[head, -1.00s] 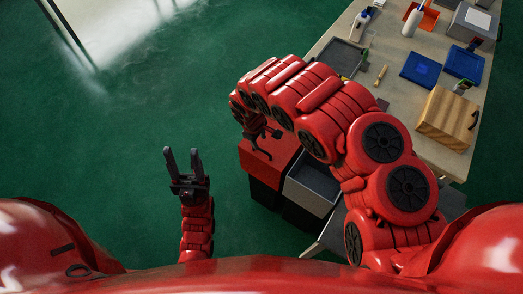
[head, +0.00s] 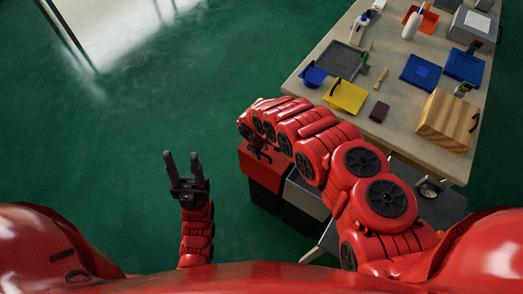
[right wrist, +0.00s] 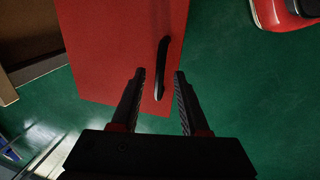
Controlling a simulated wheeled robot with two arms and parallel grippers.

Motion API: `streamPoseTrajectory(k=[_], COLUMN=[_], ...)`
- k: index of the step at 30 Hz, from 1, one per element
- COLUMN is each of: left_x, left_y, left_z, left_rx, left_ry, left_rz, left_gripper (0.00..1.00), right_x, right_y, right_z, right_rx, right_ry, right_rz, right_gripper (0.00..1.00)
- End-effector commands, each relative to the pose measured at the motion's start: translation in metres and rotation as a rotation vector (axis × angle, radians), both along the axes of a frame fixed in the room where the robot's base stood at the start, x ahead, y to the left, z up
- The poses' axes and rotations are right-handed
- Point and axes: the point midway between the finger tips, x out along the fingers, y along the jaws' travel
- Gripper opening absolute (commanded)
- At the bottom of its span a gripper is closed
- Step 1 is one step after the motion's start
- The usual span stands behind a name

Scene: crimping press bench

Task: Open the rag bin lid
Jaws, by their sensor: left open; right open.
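The rag bin has a red lid (head: 262,174) over a dark body, left of my right arm in the head view. The lid looks down on the bin. In the right wrist view the red lid (right wrist: 115,45) fills the upper middle, with a black bar handle (right wrist: 163,60) near its right edge. My right gripper (right wrist: 160,75) is open, its two fingers on either side of the handle in the picture; I cannot tell whether they touch it. My left gripper (head: 181,155) is open and empty over the floor, left of the bin.
A grey bin (head: 305,193) stands right beside the red one, partly behind my right arm. The bench (head: 400,100) at upper right carries a yellow tray (head: 345,97), blue trays (head: 420,72) and a wooden box (head: 447,118). The green floor to the left is clear.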

Motion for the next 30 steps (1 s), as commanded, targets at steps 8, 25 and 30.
streamPoseTrajectory(k=[8,25,30], left_x=[0.0000,0.0000,0.0000], left_y=[0.0000,0.0000,0.0000], left_z=[-0.0001,-0.0001,0.0000], left_rx=[0.000,0.000,0.000], left_ry=[0.000,0.000,0.000], left_rz=[0.000,0.000,0.000], left_gripper=[0.50,0.50,0.50], right_x=[0.0001,0.0000,-0.0001], right_y=[0.0004,0.0008,0.0009], right_z=[0.0002,0.0002,0.0002], right_rx=[0.001,0.001,0.001], right_ry=[-0.001,0.000,0.000], right_rz=[0.000,0.000,0.000], right_gripper=[0.09,0.00,0.00])
